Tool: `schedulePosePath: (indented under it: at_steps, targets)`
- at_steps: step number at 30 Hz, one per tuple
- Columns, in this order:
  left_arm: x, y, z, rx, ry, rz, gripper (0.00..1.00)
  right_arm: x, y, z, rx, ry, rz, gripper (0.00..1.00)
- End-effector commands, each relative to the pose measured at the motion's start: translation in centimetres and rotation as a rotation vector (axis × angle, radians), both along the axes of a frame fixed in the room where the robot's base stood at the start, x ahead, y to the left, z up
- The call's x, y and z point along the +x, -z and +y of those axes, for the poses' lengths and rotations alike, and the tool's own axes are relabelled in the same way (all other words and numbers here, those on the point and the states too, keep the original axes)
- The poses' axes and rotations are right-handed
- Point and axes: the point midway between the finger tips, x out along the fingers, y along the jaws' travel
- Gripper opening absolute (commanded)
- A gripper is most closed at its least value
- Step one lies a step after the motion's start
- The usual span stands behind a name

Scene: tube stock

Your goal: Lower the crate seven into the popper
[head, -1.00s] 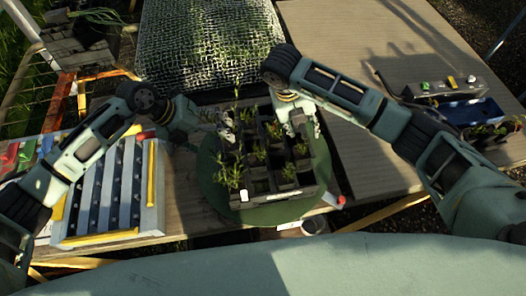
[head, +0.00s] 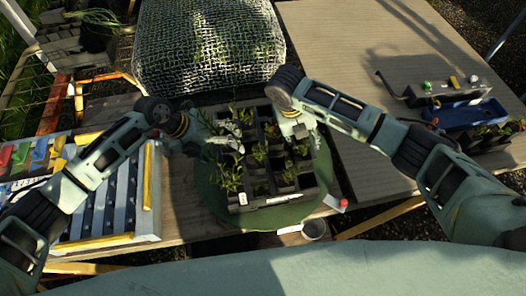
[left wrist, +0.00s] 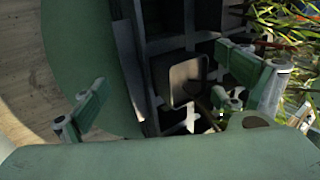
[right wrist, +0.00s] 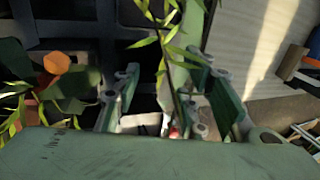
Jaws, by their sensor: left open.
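A dark crate (head: 283,200) divided into cells, with green seedlings in several of them, sits on a round green disc (head: 322,170) on the table. My left gripper (head: 226,145) is at the crate's left side. In the left wrist view its open fingers (left wrist: 165,100) are apart, with the crate's side wall (left wrist: 130,60) between them. My right gripper (head: 299,128) is at the crate's far right side. In the right wrist view its fingers (right wrist: 170,100) are apart around a plant stem and part of the crate edge. I cannot tell which thing is the popper.
A striped frame (head: 150,190) with yellow bars stands left of the crate. A mesh-covered mound (head: 208,45) is behind. A blue tray (head: 470,113) and a grey box (head: 447,92) lie at the right. The right board is mostly clear.

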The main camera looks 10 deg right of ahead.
Motion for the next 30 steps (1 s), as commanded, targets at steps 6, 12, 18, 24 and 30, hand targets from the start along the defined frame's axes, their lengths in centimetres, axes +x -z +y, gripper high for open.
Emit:
schedulePosePath:
  at_steps: [6, 12, 18, 24, 30]
  targets:
    - [0.0, 2.3, -1.4, 0.001, 0.0, 0.002, 0.91, 0.0, 2.6, -0.8, -0.001, 0.001, 0.003, 0.39]
    - [0.1, 2.9, -1.8, 0.0, 0.0, 0.0, 0.91, 0.0, 3.3, -1.0, 0.0, -0.001, 0.0, 0.39]
    - [0.1, 2.9, -1.8, 0.001, 0.0, 0.0, 0.91, 0.0, 3.3, -1.0, 0.0, -0.001, 0.0, 0.39]
    - [0.1, 2.9, -1.7, 0.001, 0.0, 0.0, 0.75, 0.0, 3.3, -1.0, 0.001, -0.001, 0.0, 0.22]
    - [0.0, 3.0, -1.7, 0.003, 0.0, 0.002, 0.57, 0.0, 3.3, -0.8, 0.004, -0.003, 0.001, 0.05]
